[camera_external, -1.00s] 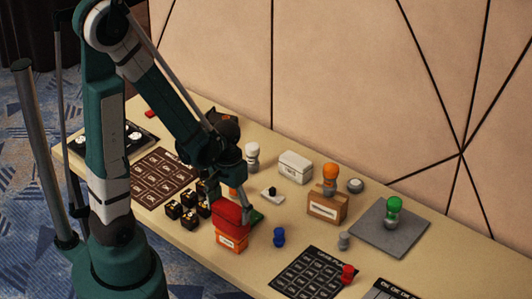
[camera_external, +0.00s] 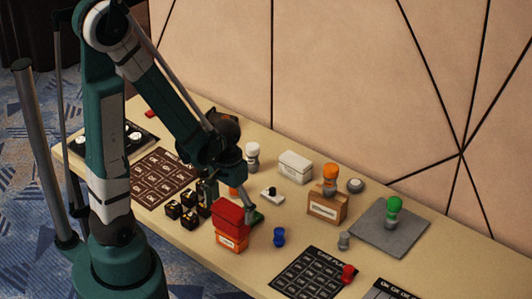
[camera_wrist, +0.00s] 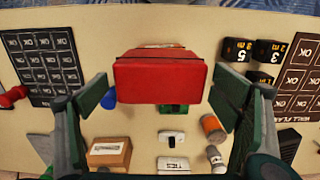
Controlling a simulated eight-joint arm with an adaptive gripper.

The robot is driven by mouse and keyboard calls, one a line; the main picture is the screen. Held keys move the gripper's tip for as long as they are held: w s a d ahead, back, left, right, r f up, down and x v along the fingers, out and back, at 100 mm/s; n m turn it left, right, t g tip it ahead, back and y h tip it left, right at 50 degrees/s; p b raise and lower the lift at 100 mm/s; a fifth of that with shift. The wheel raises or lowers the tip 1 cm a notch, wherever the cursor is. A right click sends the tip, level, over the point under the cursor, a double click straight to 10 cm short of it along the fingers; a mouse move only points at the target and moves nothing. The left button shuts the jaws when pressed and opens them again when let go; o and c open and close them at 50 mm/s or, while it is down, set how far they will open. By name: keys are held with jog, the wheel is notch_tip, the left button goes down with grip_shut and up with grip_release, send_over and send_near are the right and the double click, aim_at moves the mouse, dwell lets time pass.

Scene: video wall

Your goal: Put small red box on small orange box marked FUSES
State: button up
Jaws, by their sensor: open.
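The small red box (camera_external: 229,214) rests on top of the small orange box (camera_external: 231,243), which has a white label too small to read here. My gripper (camera_external: 229,201) is just behind and above the red box in the external view. In the wrist view, the red box (camera_wrist: 160,80) lies between the two spread fingers of my gripper (camera_wrist: 166,92), with a gap on each side. The red box hides nearly all of the orange box there.
Several black numbered cubes (camera_external: 187,207) stand left of the boxes. A blue peg figure (camera_external: 279,237) stands to the right, and a small green item (camera_external: 257,217) lies behind. A cardboard box (camera_external: 325,206), white box (camera_external: 295,166) and grey plate (camera_external: 390,229) are farther right.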

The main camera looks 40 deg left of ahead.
notch_tip(320, 180, up, 12)
jog(key=p, duration=0.2)
dwell(0.8)
jog(key=shift+f, duration=0.1)
dwell(0.5)
jog(key=a+r+t, duration=0.3)
jog(key=r, duration=0.5)
jog(key=a+r+t, duration=0.3)
jog(key=r+t, duration=0.1)
jog(key=r, duration=0.3)
jog(key=shift+a+r, duration=0.2)
jog(key=shift+r, duration=0.15)
jog(key=shift+s+f, duration=0.1)
dwell(1.3)
notch_tip(320, 180, down, 18)
jog(key=b, duration=1.7)
jog(key=shift+b, duration=0.4)
